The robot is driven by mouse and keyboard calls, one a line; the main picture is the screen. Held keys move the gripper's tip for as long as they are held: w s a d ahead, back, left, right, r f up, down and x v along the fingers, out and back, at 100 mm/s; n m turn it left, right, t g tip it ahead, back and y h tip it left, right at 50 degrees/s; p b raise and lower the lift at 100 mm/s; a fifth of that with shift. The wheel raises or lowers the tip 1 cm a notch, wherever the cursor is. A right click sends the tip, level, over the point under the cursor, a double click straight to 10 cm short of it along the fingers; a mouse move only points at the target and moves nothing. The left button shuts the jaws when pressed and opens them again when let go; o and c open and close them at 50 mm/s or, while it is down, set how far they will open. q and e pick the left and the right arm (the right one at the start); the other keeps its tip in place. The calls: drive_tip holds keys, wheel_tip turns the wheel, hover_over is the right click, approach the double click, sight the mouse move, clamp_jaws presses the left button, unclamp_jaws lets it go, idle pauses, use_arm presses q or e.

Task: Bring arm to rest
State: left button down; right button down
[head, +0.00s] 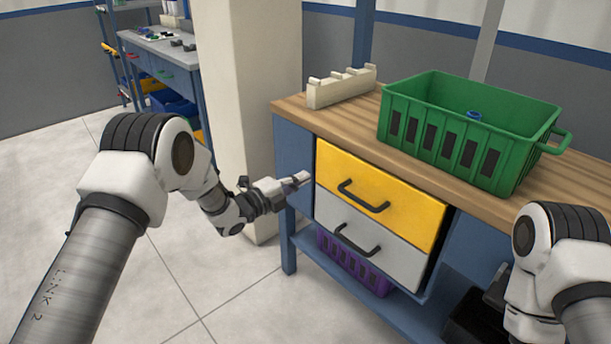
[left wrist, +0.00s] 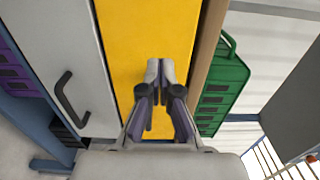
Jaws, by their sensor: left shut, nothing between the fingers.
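My left gripper (head: 300,180) is shut and empty. It is held in the air in front of the blue workbench, close to the left edge of the yellow drawer (head: 381,191). In the left wrist view the shut fingertips (left wrist: 160,70) stand in front of the yellow drawer face (left wrist: 190,30), and I cannot tell whether they touch it. My left arm reaches in from the left. Part of my right arm (head: 560,250) shows at the lower right, and its gripper is not in view.
The workbench's wooden top (head: 345,117) bears a green crate (head: 420,145) with a blue item (head: 474,115) inside and a cream rack (head: 341,86). A grey drawer (head: 370,240) is below the yellow one. A purple crate (head: 350,262) sits on the lower shelf. Open floor (head: 215,290) lies left.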

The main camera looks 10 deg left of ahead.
use_arm(q)
drive_tip(key=s+a+f+n+g+y, duration=0.25)
drive_tip(key=s+f+n, duration=0.25)
drive_tip(key=s+f, duration=0.5)
drive_tip(key=s+a+f+n+g+y, duration=0.25)
drive_tip(key=s+f+n, duration=0.25)
drive_tip(key=s+f, duration=0.55)
drive_tip(key=s+a+f+n+g+y, duration=0.2)
drive_tip(key=s+f+n+g+y, duration=0.15)
drive_tip(key=s+f, duration=0.7)
drive_tip(key=s+a+r+n+g+y, duration=0.1)
drive_tip(key=s+a+n+g, duration=0.15)
drive_tip(key=s+n, duration=0.5)
drive_tip(key=s+a+r+n+g+y, duration=0.2)
drive_tip(key=s+n+g, duration=0.15)
drive_tip(key=s, duration=0.65)
wheel_tip(320, 180, up, 23)
drive_tip(key=n+p, duration=0.1)
drive_tip(key=p, duration=2.3)
drive_tip(key=shift+d, duration=0.2)
drive_tip(key=shift+n+h, duration=0.25)
